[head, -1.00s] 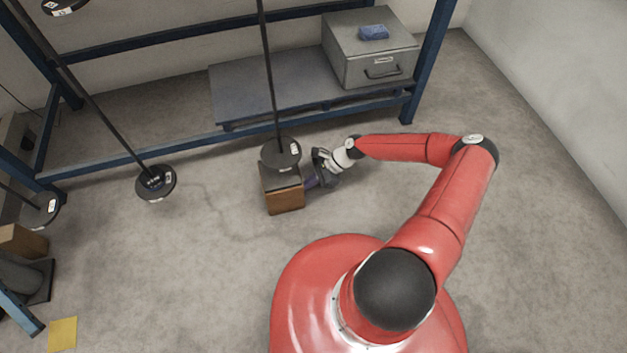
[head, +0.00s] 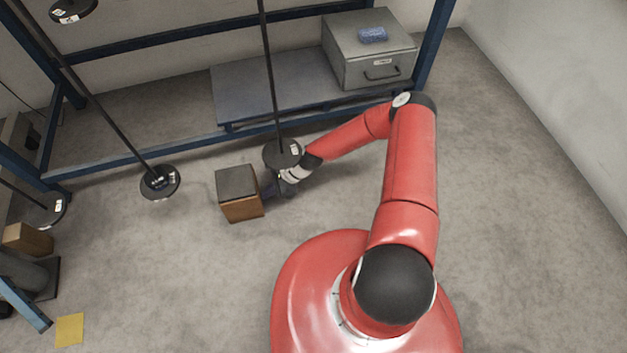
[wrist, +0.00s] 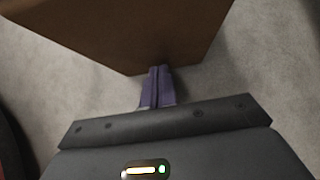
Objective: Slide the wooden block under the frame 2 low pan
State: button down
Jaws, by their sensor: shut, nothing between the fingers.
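The wooden block (head: 243,207), brown with a dark grey top, stands on the floor between two hanging dark round pans. One pan (head: 159,183) hangs to its left, apart from it.
A blue rack (head: 120,160) runs behind, with a grey shelf and a grey drawer box (head: 370,50). More pans hang at left (head: 48,210) and upper left (head: 72,10). Another brown block (head: 28,240) and a yellow sheet (head: 69,329) lie far left. Floor left of the block is clear.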

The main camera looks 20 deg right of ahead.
jog(key=p+v, duration=0.1)
jog(key=v, duration=0.3)
jog(key=shift+w+d+r, duration=0.1)
jog(key=shift+d+r, duration=0.1)
jog(key=shift+r, duration=0.1)
jog(key=d, duration=1.2)
jog(key=s+f+g+y+b, duration=0.1)
jog(key=s+a+f+g+y+b, duration=0.1)
jog(key=s+f, duration=0.1)
jog(key=shift+f+y, duration=0.2)
jog(key=shift+y, duration=0.2)
jog(key=shift+w+a+f+y+b, duration=0.1)
jog(key=shift+a+f+y+b, duration=0.15)
jog(key=shift+y+b, duration=0.45)
jog(key=w+y, duration=0.1)
jog(key=y, duration=0.1)
jog(key=w+t+y+b, duration=0.1)
jog(key=y, duration=0.1)
jog(key=shift+w+d+r, duration=0.2)
jog(key=shift+w, duration=0.1)
jog(key=shift+w+d+r+t+y, duration=0.1)
jog(key=shift+w+r+t+y, duration=0.05)
jog(key=shift+w+t+y, duration=0.15)
jog(key=shift+r, duration=0.1)
jog(key=a, duration=1.4)
